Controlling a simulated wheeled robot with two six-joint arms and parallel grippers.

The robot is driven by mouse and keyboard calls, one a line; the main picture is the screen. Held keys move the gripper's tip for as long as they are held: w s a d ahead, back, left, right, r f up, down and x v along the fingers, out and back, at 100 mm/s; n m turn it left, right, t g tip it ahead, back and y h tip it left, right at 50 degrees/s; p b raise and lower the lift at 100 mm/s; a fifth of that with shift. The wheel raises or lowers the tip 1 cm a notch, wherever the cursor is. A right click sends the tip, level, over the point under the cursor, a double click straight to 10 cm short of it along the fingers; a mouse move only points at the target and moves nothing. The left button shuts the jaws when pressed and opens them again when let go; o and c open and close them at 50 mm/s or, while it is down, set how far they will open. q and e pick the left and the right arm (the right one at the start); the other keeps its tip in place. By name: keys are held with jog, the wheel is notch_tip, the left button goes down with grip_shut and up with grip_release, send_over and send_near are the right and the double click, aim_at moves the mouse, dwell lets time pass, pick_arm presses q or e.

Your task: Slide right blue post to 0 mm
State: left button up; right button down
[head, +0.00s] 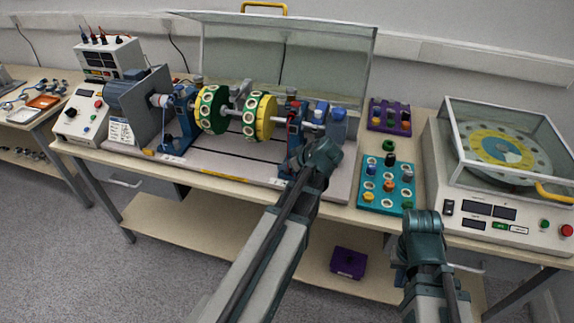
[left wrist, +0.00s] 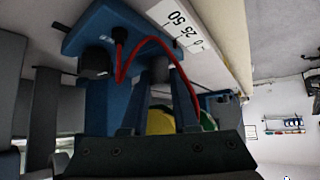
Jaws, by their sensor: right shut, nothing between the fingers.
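The right blue post (head: 294,132) stands on the rig's bed near its right end, with the shaft passing through its top. The left blue post (head: 183,112) stands beyond the green and yellow discs. My left gripper (head: 322,152) is at the front right of the right post, its fingers mostly hidden. In the left wrist view, a blue post base (left wrist: 90,30) with a red cable lies close to two fingers (left wrist: 158,82), which show a gap between them. A white scale label (left wrist: 178,22) reads 0, 25, 50. My right gripper (head: 423,222) is shut and empty, before the teal tray.
A teal tray (head: 378,209) and purple tray (head: 375,125) with small parts stand right of the rig. A lidded balancing machine (head: 470,210) fills the table's right end. A clear guard (head: 240,55) stands raised behind the shaft. A grey motor (head: 130,100) is at the left.

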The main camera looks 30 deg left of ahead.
pick_arm(q)
grip_shut()
dwell(0.9)
jog(key=shift+s+a, duration=0.15)
jog(key=shift+a, duration=0.55)
jog(key=shift+s+a, duration=0.15)
jog(key=shift+a, duration=0.55)
jog(key=o, duration=0.7)
grip_release()
jog(key=shift+a, duration=0.15)
jog(key=shift+o, duration=0.2)
jog(key=shift+r, duration=0.1)
